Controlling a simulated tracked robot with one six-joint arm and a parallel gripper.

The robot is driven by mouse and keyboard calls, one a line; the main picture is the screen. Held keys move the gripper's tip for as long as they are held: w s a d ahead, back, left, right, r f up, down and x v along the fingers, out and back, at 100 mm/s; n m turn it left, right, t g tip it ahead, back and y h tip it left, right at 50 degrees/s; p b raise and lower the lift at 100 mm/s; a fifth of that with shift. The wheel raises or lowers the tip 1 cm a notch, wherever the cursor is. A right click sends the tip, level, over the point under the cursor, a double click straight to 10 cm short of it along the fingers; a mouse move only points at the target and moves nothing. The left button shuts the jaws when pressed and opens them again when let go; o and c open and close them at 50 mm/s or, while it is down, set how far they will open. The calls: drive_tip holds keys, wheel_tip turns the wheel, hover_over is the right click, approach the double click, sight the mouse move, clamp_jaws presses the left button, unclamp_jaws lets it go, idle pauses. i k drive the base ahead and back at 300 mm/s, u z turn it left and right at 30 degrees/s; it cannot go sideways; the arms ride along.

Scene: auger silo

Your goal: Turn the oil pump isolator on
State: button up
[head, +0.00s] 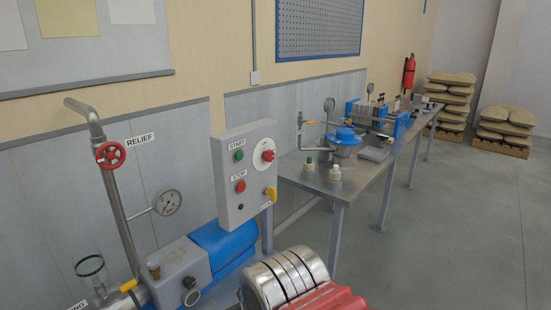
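A grey control box (246,172) stands upright in the middle of the head view. On its face are a green START button (239,155), a red STOP button (240,187) and a small dark button or lamp below. On its right side is a red rotary knob (268,155) on a pale round plate. Below that is a yellow handle (271,194) with a label too small to read. Which one is the isolator, and its on or off position, I cannot tell. My gripper is not recognisable in this view.
A pipe with a red RELIEF handwheel (110,154), a gauge (167,202) and a blue motor (222,245) stand left of and below the box. A banded metal and red body (290,285) fills the bottom middle. A bench (350,183) runs behind; the right floor (450,235) is clear.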

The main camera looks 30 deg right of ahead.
sight(267, 156)
drive_tip(key=u, duration=0.05)
drive_tip(key=i, duration=1)
drive_tip(key=z, duration=0.05)
